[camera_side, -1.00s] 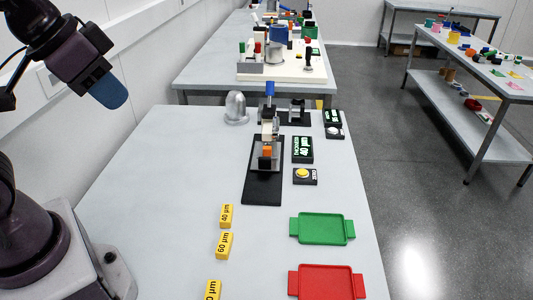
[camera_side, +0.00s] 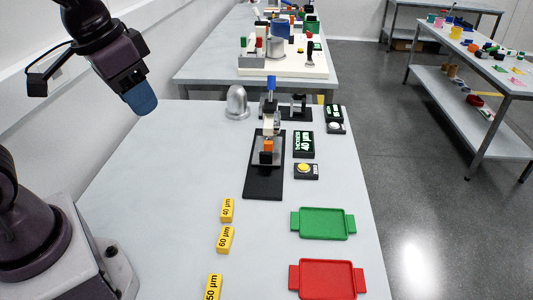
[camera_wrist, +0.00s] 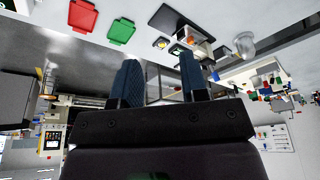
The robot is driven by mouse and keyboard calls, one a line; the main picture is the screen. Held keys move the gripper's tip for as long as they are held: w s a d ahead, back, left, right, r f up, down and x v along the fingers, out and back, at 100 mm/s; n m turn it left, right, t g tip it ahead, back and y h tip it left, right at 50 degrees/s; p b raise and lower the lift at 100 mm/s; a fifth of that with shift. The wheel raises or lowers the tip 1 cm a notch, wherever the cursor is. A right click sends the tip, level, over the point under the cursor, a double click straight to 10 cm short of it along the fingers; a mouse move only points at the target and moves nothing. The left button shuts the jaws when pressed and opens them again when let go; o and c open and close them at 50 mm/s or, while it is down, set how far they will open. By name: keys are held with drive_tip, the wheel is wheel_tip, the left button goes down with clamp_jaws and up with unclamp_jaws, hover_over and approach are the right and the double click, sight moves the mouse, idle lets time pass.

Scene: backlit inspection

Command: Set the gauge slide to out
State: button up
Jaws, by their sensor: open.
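The gauge slide sits on a black base plate (camera_side: 262,184) near the middle of the bench in the side view. It carries an orange block (camera_side: 268,146) at its front, and a blue-topped upright (camera_side: 271,84) stands behind it. I cannot tell the slide's exact setting. My gripper (camera_side: 141,98) is up at the left of the side view, well above the bench and away from the gauge. In the wrist view its two blue fingers (camera_wrist: 160,84) stand apart with nothing between them.
A green tray (camera_side: 325,236) and a red tray (camera_side: 325,279) lie at the front right. Yellow labelled blocks (camera_side: 225,239) lie left of them. A yellow button (camera_side: 304,170) and a display (camera_side: 304,144) are right of the gauge. A silver dome (camera_side: 237,103) stands behind it.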

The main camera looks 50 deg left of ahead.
drive_tip(key=w+a+f+m+g, duration=0.1)
drive_tip(key=w+f+g, duration=0.15)
drive_tip(key=w, duration=0.45)
drive_tip(key=w+a+f+m+g, duration=0.1)
drive_tip(key=w+f, duration=0.3)
drive_tip(key=w, duration=0.3)
drive_tip(key=m, duration=0.7)
hover_over(266, 153)
wheel_tip(266, 153, down, 12)
wheel_tip(266, 153, down, 12)
drive_tip(key=shift+w+r, duration=0.1)
drive_tip(key=shift+r, duration=0.05)
drive_tip(key=shift+c, duration=0.2)
clamp_jaws()
